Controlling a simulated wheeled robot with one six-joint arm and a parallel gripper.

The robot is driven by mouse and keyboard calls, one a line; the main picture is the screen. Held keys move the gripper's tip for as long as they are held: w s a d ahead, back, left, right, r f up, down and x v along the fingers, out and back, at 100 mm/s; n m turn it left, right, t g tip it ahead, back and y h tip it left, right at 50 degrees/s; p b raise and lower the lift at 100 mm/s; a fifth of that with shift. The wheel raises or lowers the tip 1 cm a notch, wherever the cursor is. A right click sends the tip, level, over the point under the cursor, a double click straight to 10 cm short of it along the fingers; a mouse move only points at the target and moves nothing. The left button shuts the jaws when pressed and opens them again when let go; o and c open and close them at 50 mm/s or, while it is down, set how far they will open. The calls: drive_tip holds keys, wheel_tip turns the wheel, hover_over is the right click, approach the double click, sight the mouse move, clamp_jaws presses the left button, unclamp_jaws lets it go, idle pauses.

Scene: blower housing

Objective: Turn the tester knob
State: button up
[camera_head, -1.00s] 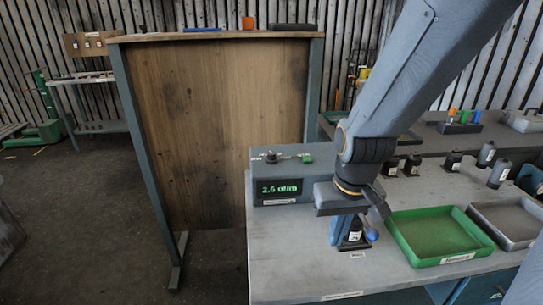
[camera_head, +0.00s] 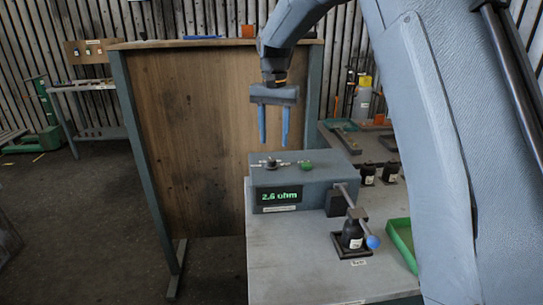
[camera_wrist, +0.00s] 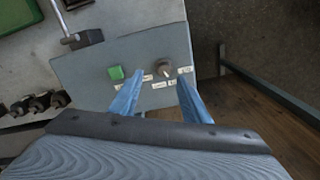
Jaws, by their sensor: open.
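The tester (camera_head: 318,181) is a grey box on the bench, its green display reading 2.6 ohm. Its dark knob (camera_head: 270,164) sits on the top face beside a green button (camera_head: 307,167). In the wrist view the knob (camera_wrist: 165,66) has small white labels around it, and the green button (camera_wrist: 116,72) is to its left. My gripper (camera_head: 273,142) points down above the tester's top, with its two blue fingers apart and empty. In the wrist view my gripper (camera_wrist: 157,96) has its fingertips on either side of the knob's line, with the knob beyond them.
A black part (camera_head: 352,235) stands in a small holder on the bench, beside a lever with a blue ball (camera_head: 373,242). A green tray (camera_head: 400,238) lies right of it. A tall wooden panel (camera_head: 190,130) stands behind the tester.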

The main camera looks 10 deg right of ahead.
sight(272, 159)
drive_tip(key=shift+w+a+r, duration=0.2)
drive_tip(key=shift+w+a, duration=0.15)
drive_tip(key=shift+w, duration=0.1)
wheel_tip(272, 159, down, 8)
drive_tip(key=shift+r+p, duration=0.2)
drive_tip(key=shift+p, duration=1)
drive_tip(key=c, duration=1)
